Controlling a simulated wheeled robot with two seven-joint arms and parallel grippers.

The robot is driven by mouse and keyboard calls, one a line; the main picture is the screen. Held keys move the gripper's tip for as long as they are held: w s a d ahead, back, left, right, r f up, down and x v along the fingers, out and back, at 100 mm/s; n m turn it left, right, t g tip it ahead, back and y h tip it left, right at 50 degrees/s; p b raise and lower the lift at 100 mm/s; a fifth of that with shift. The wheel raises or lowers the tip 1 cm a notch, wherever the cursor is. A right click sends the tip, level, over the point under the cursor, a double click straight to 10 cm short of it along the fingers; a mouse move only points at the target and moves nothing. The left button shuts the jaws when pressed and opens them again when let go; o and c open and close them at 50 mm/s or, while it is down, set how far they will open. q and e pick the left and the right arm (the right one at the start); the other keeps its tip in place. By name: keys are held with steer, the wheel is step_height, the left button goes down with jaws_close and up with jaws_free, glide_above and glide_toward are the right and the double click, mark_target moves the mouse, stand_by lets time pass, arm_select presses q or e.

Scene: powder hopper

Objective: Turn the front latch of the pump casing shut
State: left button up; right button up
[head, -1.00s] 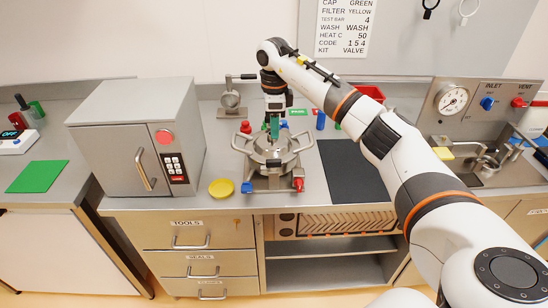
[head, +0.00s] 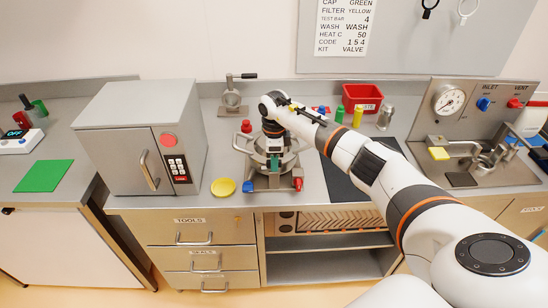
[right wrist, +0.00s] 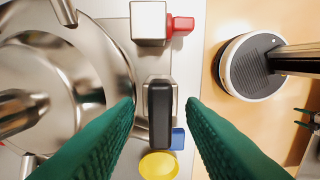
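The metal pump casing (head: 289,162) stands on the counter in the middle of the head view, partly hidden by my right arm. Its round lid (right wrist: 100,45) fills the left of the right wrist view. The front latch, with a black grip (right wrist: 160,112), shows at the casing's front edge in the wrist view. My right gripper (right wrist: 160,108) is open, with a green finger on each side of the black grip and a visible gap to both. In the head view the right gripper (head: 274,163) points down over the casing's front. My left gripper is not in view.
A red knob (head: 298,184) and a blue knob (head: 249,187) flank the casing's front. A yellow disc (head: 223,187) lies to the left, beside a grey oven (head: 125,150). A dark mat (head: 342,182) is at right. A red bin (head: 362,96) stands behind.

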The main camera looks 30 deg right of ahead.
steer(key=shift+c, duration=0.2)
jaws_close()
